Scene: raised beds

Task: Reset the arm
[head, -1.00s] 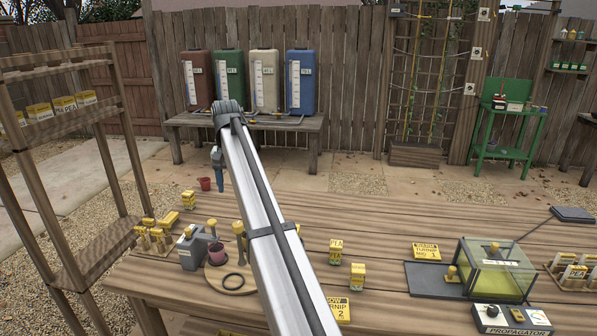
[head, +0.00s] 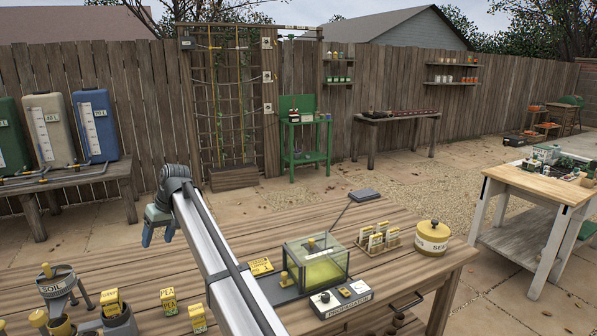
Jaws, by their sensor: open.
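My arm reaches out over the wooden potting table (head: 400,283) from the lower middle of the head view. My gripper (head: 158,236) hangs from its far end, pointing down at the table's far edge. Its fingers are apart and nothing shows between them. It is clear of the seed packets and the propagator.
On the table are a soil funnel (head: 60,285), yellow pea packets (head: 169,301), a glass propagator (head: 316,265), a packet rack (head: 378,240) and a seed tin (head: 432,237). Water tanks (head: 96,125) stand back left. A white-legged bench (head: 530,215) is at right.

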